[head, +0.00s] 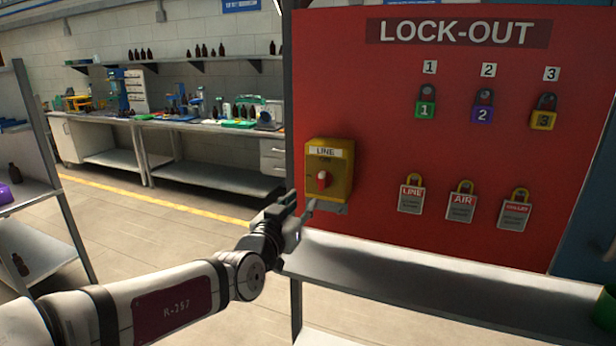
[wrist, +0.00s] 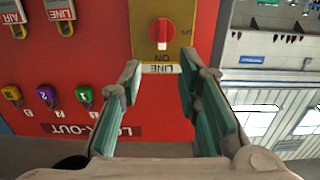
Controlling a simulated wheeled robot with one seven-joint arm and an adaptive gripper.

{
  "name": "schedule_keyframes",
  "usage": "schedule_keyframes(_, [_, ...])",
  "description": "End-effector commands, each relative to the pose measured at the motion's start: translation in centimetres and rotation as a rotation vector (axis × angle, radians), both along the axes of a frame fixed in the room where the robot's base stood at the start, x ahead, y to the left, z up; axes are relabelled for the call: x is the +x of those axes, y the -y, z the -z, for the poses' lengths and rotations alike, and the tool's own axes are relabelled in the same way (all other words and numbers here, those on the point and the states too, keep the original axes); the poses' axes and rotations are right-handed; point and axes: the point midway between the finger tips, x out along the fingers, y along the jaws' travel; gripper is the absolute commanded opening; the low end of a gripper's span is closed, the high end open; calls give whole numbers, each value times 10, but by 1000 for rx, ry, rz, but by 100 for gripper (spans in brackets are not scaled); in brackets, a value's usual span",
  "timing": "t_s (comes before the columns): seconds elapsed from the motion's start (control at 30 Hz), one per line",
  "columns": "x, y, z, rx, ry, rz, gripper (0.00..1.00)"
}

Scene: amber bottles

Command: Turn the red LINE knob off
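The red LINE knob (head: 322,180) sits on a yellow box (head: 344,165) at the left edge of the red lock-out board. The box label reads LINE, with ON below it. In the wrist view the picture is upside down, and the red knob (wrist: 162,34) shows upright in line with the ON mark, on the yellow box (wrist: 150,10). My gripper (head: 309,207) is just below and in front of the box in the head view. In the wrist view my gripper (wrist: 168,75) has its two fingers wide apart, with nothing between them. The fingers appear apart from the knob.
The red board (head: 470,200) carries several padlocks and tags, including a LINE tag (head: 411,196) right of the box. A grey shelf (head: 420,275) juts out below the board. A shelf rack (head: 40,190) stands at the left. Open floor lies behind my arm.

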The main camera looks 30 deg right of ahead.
Motion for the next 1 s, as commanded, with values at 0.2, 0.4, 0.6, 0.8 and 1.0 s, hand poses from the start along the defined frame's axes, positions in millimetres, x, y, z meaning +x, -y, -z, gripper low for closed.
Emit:
schedule_keyframes(0.2, [7,9,-5,-13,15,0,31])
schedule_keyframes(0.4, [26,33,-5,-10,14,1,31])
schedule_keyframes(0.6, [46,59,-5,-12,13,0,31])
schedule_keyframes(0.8, [66,84,-5,-12,13,0,31])
schedule_keyframes(1.0, [80,101,-5,-12,13,-1,31])
